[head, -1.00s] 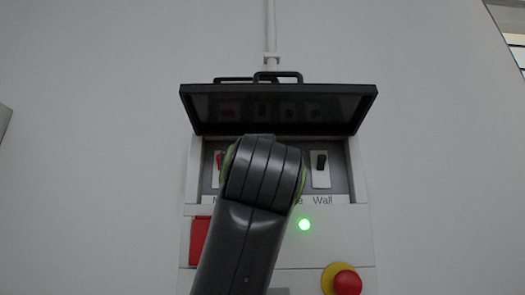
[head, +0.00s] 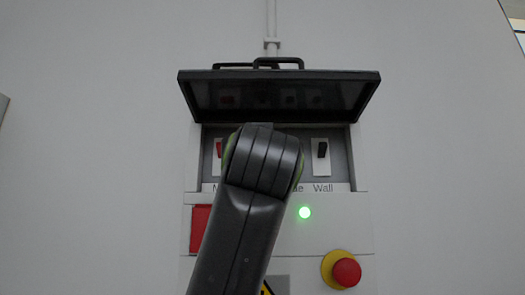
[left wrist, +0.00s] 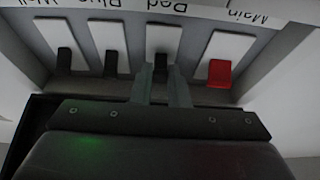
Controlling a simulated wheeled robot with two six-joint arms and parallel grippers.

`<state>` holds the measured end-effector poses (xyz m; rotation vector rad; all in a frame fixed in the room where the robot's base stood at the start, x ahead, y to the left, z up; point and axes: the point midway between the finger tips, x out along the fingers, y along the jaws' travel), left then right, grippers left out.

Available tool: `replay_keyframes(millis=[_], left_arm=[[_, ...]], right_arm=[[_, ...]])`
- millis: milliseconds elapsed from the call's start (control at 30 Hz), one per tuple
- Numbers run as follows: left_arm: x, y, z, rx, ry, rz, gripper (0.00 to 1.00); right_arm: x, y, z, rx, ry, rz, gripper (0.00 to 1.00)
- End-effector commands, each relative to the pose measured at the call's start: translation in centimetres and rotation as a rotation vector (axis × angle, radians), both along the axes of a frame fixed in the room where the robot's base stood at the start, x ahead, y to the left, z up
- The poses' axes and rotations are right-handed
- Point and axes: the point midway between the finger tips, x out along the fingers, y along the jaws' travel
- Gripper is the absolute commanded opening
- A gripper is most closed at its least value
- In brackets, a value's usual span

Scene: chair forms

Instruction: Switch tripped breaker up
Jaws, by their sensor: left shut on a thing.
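The breaker box (head: 362,170) is on the wall with its dark lid (head: 280,92) raised. In the left wrist view, which is upside down, a row of switches shows. The red lever (left wrist: 219,74) is under the label "Main". Black levers stand under "Blue" (left wrist: 111,62) and "Wall" (left wrist: 64,60); the Wall lever also shows in the head view (head: 322,149). My left gripper (left wrist: 160,78) is shut on the black lever (left wrist: 160,70) under "Red". In the head view my arm hides this gripper and the middle switches. My right gripper is not in view.
Below the switches are a red panel (head: 200,226), a lit green lamp (head: 305,212) and a red stop button (head: 346,272) on a yellow base. The lid overhangs the switches. The wall on both sides is clear.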

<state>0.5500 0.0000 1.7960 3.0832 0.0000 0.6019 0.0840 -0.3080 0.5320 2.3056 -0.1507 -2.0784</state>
Motion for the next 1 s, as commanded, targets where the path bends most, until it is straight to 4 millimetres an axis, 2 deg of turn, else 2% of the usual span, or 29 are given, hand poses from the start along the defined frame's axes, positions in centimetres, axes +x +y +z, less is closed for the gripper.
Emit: replay_keyframes(millis=[233, 700, 1000], left_arm=[[-0.1, 0.0, 0.8, 0.000, 0.087, 0.000, 0.00], [0.2, 0.1, 2.1, 0.000, 0.391, 0.001, 0.00], [0.3, 0.0, 2.2, 0.001, 0.489, 0.000, 0.00]], right_arm=[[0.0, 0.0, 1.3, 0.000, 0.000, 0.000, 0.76], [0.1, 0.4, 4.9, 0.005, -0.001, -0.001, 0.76], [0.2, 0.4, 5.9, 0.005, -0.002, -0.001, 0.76]])
